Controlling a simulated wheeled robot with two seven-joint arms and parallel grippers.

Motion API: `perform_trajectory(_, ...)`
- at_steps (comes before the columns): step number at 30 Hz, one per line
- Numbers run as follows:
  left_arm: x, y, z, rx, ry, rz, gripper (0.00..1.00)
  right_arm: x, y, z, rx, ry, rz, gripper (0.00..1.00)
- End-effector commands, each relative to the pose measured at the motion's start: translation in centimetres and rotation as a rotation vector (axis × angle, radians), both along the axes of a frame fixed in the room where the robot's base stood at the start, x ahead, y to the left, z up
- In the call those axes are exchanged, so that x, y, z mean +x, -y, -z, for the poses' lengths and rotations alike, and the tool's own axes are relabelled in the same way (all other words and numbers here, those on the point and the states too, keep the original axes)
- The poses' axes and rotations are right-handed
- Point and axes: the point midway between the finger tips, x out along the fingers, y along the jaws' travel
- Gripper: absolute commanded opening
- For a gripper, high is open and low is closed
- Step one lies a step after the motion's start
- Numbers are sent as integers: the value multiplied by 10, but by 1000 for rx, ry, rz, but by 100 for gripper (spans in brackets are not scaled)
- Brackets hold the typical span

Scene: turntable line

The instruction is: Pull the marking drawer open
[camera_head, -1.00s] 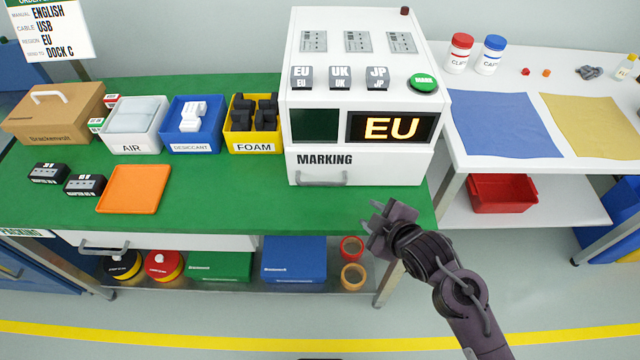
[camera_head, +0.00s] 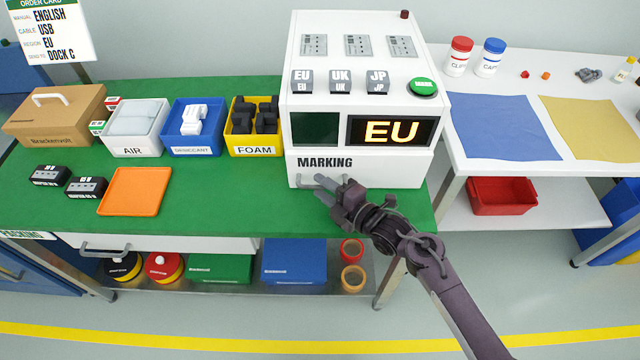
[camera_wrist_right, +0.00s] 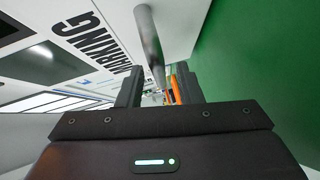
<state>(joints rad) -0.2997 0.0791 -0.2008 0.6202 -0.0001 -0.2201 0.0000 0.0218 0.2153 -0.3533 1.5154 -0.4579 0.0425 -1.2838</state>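The white marking drawer (camera_head: 400,170) is the lower front of the marking machine, labelled MARKING, and looks closed. Its grey bar handle (camera_head: 305,182) shows at the left of my right gripper (camera_head: 322,188), which partly hides it. In the right wrist view the handle (camera_wrist_right: 149,38) runs from the top toward the gap between my right gripper's two fingers (camera_wrist_right: 160,86). The fingers are apart, one on each side of the bar's line. I cannot tell whether they touch the bar. My left gripper is not in view.
The green bench (camera_head: 230,200) is clear in front of the machine (camera_head: 365,70). An orange tray (camera_head: 135,190) lies at the left. A yellow FOAM bin (camera_head: 254,148) stands beside the machine. A white side table (camera_head: 505,180) is at the right.

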Motion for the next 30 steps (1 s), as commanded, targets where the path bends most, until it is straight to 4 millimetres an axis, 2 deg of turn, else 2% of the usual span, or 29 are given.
perform_trajectory(4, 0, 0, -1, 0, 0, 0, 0, 8, -9, 2, 0, -1, -1, 33)
perform_trajectory(12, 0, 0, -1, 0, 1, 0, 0, 9, -10, 2, -1, -1, -1, 33)
perform_trajectory(14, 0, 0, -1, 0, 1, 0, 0, 9, -10, 2, -1, -1, 0, 27)
perform_trajectory(20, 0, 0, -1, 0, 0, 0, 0, 9, -10, 2, -1, -1, 0, 1)
perform_trajectory(30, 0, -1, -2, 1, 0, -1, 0, 8, -10, 2, -1, -2, 0, 0)
